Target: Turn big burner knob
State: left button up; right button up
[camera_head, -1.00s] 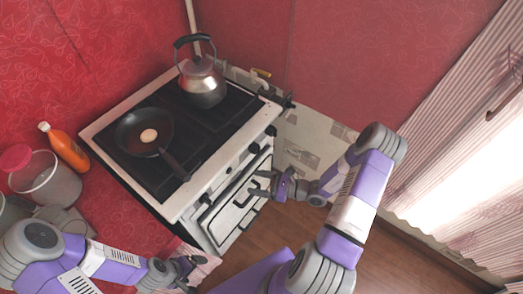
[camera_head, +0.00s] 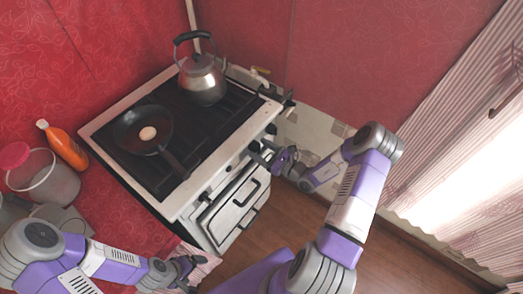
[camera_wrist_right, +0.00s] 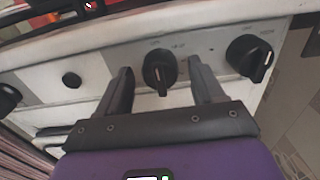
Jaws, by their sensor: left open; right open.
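The white stove (camera_head: 185,205) has black knobs along its front panel. In the right wrist view, one black knob (camera_wrist_right: 160,68) appears between the two fingers of my right gripper (camera_wrist_right: 163,78), its pointer downward; I see no contact. A second black knob (camera_wrist_right: 250,58) is to its right, and part of another (camera_wrist_right: 8,97) shows at the left edge. Which knob is the big burner's I cannot tell. In the head view my open right gripper (camera_head: 262,154) is at the front panel, partly hiding the knobs. My left gripper (camera_head: 190,270) is open, low, near the counter's front edge.
A pan (camera_head: 143,128) with an egg and a kettle (camera_head: 202,82) stand on the stove top. The oven door handle (camera_head: 236,205) is below the knobs. An orange bottle (camera_head: 66,148) and a clear container (camera_head: 50,180) are on the red counter. The floor at right is clear.

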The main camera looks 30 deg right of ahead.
jog(key=shift+c, duration=0.4)
jog(key=c, duration=0.9)
jog(key=shift+c, duration=0.2)
